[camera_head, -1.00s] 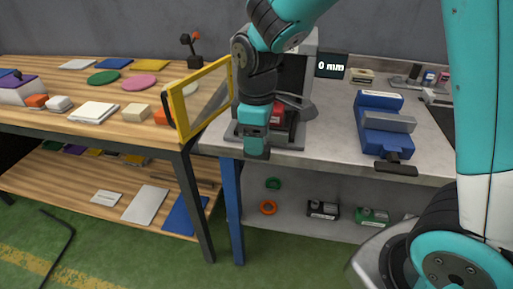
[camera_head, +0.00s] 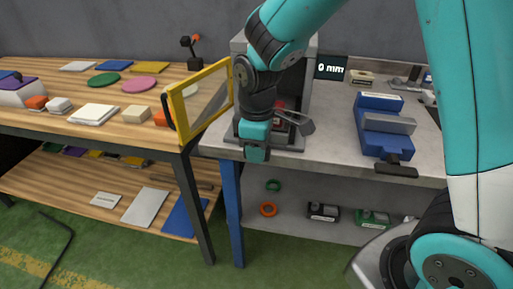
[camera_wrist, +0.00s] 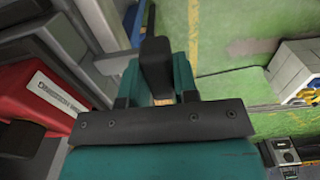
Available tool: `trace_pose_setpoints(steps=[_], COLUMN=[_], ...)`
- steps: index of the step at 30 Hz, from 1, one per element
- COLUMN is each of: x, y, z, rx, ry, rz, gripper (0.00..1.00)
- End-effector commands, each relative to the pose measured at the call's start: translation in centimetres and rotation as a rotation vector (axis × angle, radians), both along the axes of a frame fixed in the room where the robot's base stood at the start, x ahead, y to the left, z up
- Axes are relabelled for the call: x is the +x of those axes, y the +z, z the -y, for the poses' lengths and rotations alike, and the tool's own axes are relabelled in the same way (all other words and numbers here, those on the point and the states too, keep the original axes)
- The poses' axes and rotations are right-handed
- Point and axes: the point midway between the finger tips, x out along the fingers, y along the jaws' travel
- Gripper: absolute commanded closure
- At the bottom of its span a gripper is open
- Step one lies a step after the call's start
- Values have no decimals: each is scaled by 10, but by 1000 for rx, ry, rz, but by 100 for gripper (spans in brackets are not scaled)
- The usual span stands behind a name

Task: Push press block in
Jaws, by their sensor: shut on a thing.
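The press (camera_head: 302,80) stands on the grey bench behind my arm. A red block (camera_head: 279,105) shows in it, mostly hidden by my wrist. In the wrist view a red block with a white label (camera_wrist: 40,95) lies at the left, beside my gripper. My gripper (camera_head: 256,153) points down at the press's front left edge.
A yellow-framed guard (camera_head: 200,100) stands swung out to the left of the press. A blue vise (camera_head: 382,125) sits to the right on the bench. A display (camera_head: 331,67) reads 0 mm. The wooden table (camera_head: 60,128) at left holds several plates and blocks.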

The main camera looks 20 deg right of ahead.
Motion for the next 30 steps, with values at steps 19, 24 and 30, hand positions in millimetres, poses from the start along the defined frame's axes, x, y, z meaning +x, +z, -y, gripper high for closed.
trace_pose_setpoints(steps=[19, 24, 30], x=[102, 103, 104], y=[2, 2, 2], z=[73, 74, 74], rx=[1, -1, -2], ry=[-1, -1, -2], rz=[4, 9, 12], gripper=[100, 100, 49])
